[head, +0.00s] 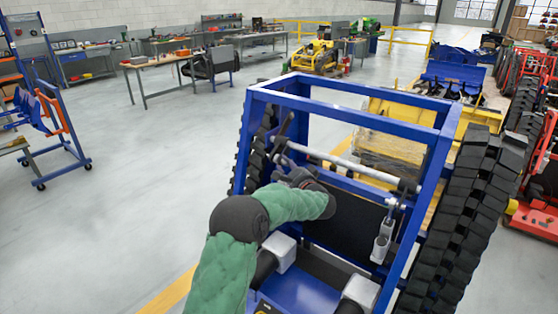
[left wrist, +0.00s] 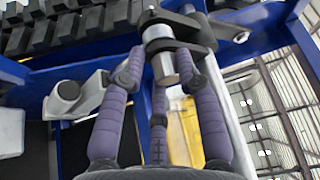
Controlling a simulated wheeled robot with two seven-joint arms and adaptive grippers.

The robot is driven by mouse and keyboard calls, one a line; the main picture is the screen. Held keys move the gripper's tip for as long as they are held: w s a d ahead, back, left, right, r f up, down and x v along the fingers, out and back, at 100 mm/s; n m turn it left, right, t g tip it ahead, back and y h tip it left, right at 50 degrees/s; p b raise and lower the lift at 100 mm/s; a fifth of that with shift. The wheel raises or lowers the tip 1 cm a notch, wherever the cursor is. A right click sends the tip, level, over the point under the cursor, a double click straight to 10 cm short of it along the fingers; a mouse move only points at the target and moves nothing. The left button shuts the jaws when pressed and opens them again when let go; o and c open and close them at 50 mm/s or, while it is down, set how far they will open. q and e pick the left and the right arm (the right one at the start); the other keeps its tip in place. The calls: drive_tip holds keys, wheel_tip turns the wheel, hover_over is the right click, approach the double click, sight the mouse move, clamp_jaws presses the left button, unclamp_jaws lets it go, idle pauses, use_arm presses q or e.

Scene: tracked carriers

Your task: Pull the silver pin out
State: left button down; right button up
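A silver bar (head: 345,165), which looks like the pin, runs across the upper part of the blue frame (head: 350,115) of a tracked carrier. In the left wrist view a silver round end (left wrist: 165,66) points toward me. My left gripper (head: 300,172), at the end of a green-sleeved arm, is at the bar's left end. Its purple padded fingers (left wrist: 160,75) stand on either side of the silver end. A gap shows on the left finger's side; contact on the right side is unclear. The far part of the bar is hidden in the wrist view. My right gripper is not seen.
Black rubber tracks (head: 465,215) flank the blue frame. A grey link (head: 383,240) hangs at its right side. More carriers stand behind and to the right. A wooden workbench (head: 160,62) is at the back left.

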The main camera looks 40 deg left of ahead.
use_arm(q)
drive_tip(key=shift+w+d+r+p, duration=0.15)
drive_tip(key=shift+d+r+p, duration=0.05)
drive_tip(key=shift+r+p, duration=0.2)
drive_tip(key=d, duration=0.1)
drive_tip(key=d+p, duration=0.1)
drive_tip(key=d, duration=0.1)
drive_tip(key=shift+w+d+f+p, duration=0.15)
drive_tip(key=shift+f+p, duration=0.05)
drive_tip(key=shift+p, duration=0.1)
idle(0.3)
drive_tip(key=shift+d, duration=0.15)
drive_tip(key=shift+w+d+f+p, duration=0.1)
drive_tip(key=shift+d+f+p, duration=0.05)
drive_tip(key=shift+d+p, duration=0.9)
drive_tip(key=shift+d, duration=0.3)
